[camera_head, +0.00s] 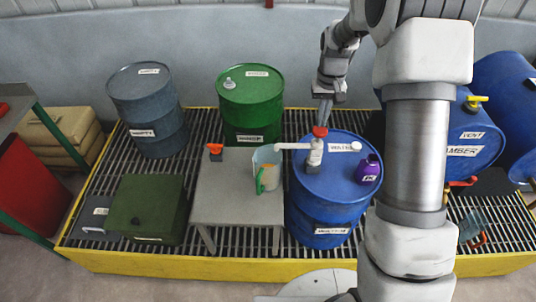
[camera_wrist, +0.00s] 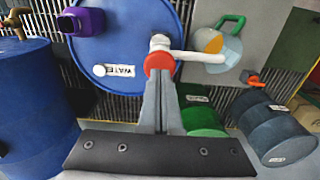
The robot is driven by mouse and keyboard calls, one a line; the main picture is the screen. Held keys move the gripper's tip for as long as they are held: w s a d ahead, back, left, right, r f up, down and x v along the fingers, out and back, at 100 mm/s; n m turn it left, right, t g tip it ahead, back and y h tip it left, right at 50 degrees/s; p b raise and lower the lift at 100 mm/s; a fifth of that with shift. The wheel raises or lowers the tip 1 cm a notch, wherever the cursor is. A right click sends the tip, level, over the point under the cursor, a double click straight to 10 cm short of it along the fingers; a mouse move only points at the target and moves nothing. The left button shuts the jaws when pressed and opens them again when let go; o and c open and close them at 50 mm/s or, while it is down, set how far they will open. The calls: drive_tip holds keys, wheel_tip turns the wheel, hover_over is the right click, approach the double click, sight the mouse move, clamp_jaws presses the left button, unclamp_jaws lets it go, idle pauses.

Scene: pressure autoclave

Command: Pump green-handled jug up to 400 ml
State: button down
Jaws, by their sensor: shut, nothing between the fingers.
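The clear jug (camera_head: 268,172) with the green handle (camera_head: 260,182) stands on a small grey table (camera_head: 225,190). In the wrist view the jug (camera_wrist: 229,48) shows an orange patch inside; its fill level cannot be read. The pump (camera_head: 314,154) stands on top of the blue WATER drum (camera_head: 318,215). Its white spout (camera_head: 290,146) reaches left over the jug. My gripper (camera_head: 322,120) is shut and empty, pointing down at the red pump head (camera_head: 320,131). In the wrist view the fingertips (camera_wrist: 159,76) overlap the red pump head (camera_wrist: 158,61); contact cannot be told.
A purple container (camera_head: 369,168) and a white cap (camera_head: 356,146) sit on the WATER drum. A small orange-red item (camera_head: 215,150) is on the table's back left corner. A green drum (camera_head: 250,100) and a grey-blue drum (camera_head: 148,105) stand behind. Blue AMBER drum (camera_head: 482,135) lies right.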

sight(320, 130)
drive_tip(key=shift+f, duration=0.15)
idle(0.3)
drive_tip(key=shift+f+b, duration=1.55)
drive_tip(key=shift+f, duration=0.65)
drive_tip(key=shift+r, duration=0.1)
drive_tip(key=shift+r+p, duration=1.45)
drive_tip(key=shift+r, duration=0.8)
drive_tip(key=shift+f, duration=0.1)
drive_tip(key=shift+f+b, duration=1.65)
drive_tip(key=shift+f, duration=0.7)
drive_tip(key=shift+r, duration=0.25)
drive_tip(key=shift+r+p, duration=1.6)
drive_tip(key=shift+r, duration=0.6)
